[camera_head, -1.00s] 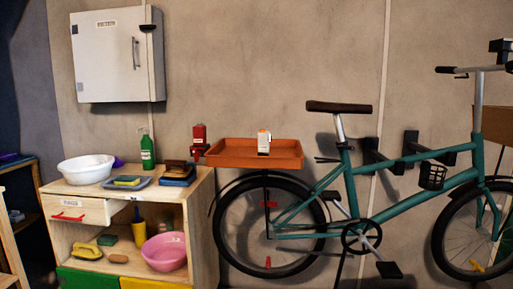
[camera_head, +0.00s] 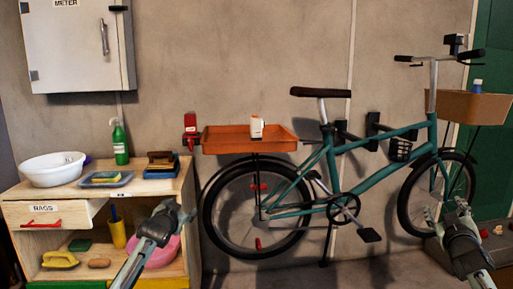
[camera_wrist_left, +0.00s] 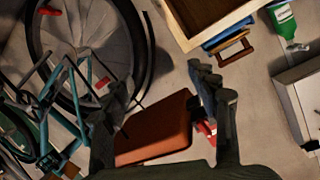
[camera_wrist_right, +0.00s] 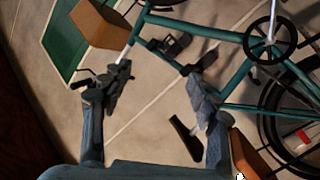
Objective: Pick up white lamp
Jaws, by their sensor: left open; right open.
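The white lamp (camera_head: 257,127) is a small white block standing upright in the orange tray (camera_head: 225,148) behind the bicycle seat. My left gripper (camera_head: 172,212) is open and empty, in front of the wooden cabinet, lower and left of the lamp. In the left wrist view the orange tray (camera_wrist_left: 155,140) shows between the open fingers, but I cannot make out the lamp. My right gripper (camera_head: 447,209) is open and empty, in front of the bicycle's front wheel at the right, far from the lamp. A small white patch (camera_wrist_right: 240,176) at the right wrist view's bottom edge may be the lamp.
A red lamp (camera_head: 190,124) is close to the tray's left end. The teal bicycle (camera_head: 378,176) stands along the wall. The wooden cabinet (camera_head: 30,190) at the left carries a white basin (camera_head: 52,172) and a green bottle (camera_head: 119,143). A cardboard-coloured box (camera_head: 470,106) sits over the front wheel.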

